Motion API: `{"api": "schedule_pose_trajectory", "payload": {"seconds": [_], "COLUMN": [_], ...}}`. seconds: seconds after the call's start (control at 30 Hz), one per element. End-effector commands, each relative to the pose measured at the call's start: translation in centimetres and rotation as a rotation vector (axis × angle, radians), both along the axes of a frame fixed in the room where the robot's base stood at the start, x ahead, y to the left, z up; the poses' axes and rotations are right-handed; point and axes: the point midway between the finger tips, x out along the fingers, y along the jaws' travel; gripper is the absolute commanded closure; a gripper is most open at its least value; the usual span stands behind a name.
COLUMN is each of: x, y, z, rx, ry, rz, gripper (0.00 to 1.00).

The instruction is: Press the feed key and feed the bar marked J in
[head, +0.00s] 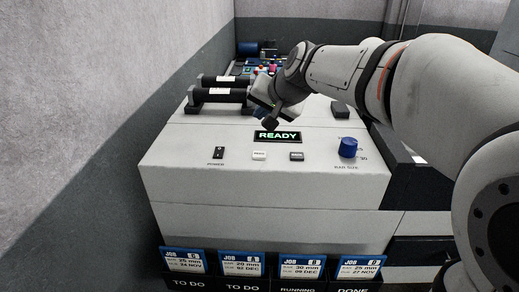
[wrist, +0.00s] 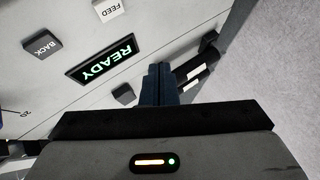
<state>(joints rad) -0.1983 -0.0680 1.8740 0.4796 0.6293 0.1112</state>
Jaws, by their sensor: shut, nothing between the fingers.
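My gripper (head: 270,123) is shut and empty, above the machine's sloped top just behind the lit READY display (head: 278,136). The small white feed key (head: 259,155) is in front of the display, apart from my fingers. In the wrist view my shut fingers (wrist: 158,84) point toward the panel; the FEED key (wrist: 112,9) is at the top edge, beyond the READY display (wrist: 103,58). Two black bars (head: 220,96) with white labels lie at the panel's back left, and show partly behind my fingers in the wrist view (wrist: 192,78). I cannot read a letter on either bar.
A dark block (head: 340,109) stands at right. Job cards (head: 242,263) line the front. A grey wall (head: 95,130) rises on the left.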

Motion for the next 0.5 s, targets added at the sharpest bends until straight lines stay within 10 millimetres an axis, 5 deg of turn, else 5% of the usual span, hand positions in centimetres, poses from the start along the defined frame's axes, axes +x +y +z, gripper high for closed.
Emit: {"api": "schedule_pose_trajectory", "payload": {"seconds": [0.5], "x": [-0.1], "y": [0.0], "z": [-5.3], "rx": [-0.001], "ry": [0.002], "rz": [0.001], "gripper": [1.00]}}
